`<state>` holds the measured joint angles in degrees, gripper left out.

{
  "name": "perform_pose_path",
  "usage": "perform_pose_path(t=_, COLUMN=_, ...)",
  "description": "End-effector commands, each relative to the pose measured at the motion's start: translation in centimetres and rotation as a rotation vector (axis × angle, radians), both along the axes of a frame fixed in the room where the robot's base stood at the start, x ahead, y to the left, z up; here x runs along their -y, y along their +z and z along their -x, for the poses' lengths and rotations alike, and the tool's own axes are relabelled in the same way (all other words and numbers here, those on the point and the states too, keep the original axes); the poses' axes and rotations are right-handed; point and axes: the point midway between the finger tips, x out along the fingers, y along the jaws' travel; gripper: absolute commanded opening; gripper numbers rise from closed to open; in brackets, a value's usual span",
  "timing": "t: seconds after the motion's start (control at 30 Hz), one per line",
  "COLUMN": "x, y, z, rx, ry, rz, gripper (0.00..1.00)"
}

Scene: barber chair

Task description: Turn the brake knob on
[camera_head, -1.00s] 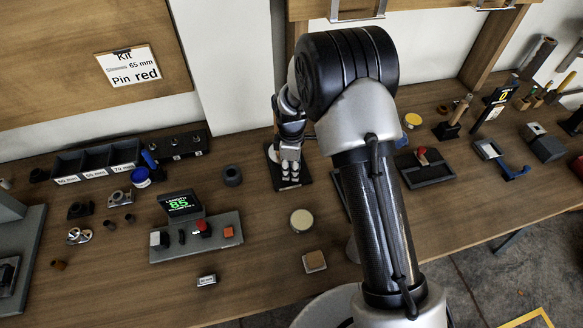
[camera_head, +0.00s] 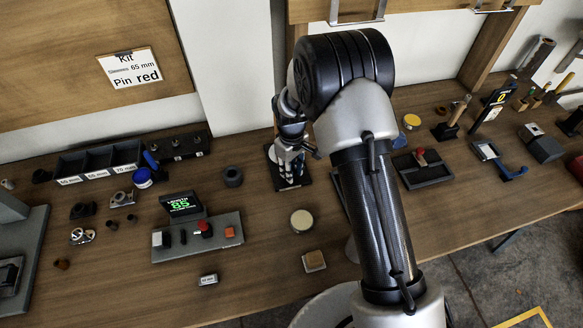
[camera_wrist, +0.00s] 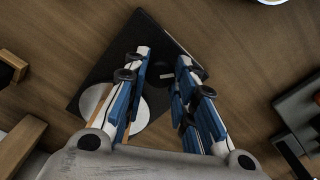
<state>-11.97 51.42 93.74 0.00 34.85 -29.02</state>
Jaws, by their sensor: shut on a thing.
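A black square plate (camera_head: 304,178) lies on the bench behind my arm, with a pale round disc (camera_wrist: 140,112) on it in the wrist view. My gripper (camera_head: 290,184) points down over this plate. In the wrist view my gripper (camera_wrist: 164,62) has its two blue-and-white fingers on either side of a small dark brake knob, shut on it with a gap between the fingers. The knob is hard to make out against the black plate, and its marking cannot be read. The fingers and wrist hide part of the plate and disc.
A control panel (camera_head: 212,247) with a green display (camera_head: 181,205) stands left of the plate. A dark ring (camera_head: 232,176) sits nearer the plate. A round tan disc (camera_head: 302,221) and a square block (camera_head: 315,261) lie in front. A black tray (camera_head: 432,176) is to the right.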

Motion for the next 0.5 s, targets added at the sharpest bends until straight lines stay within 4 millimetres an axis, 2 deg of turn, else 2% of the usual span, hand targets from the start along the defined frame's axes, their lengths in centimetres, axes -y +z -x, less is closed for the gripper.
perform_pose_path(t=0.5, x=0.0, y=0.02, z=-0.01, rx=0.0, ry=-0.489, rz=0.0, gripper=0.01)
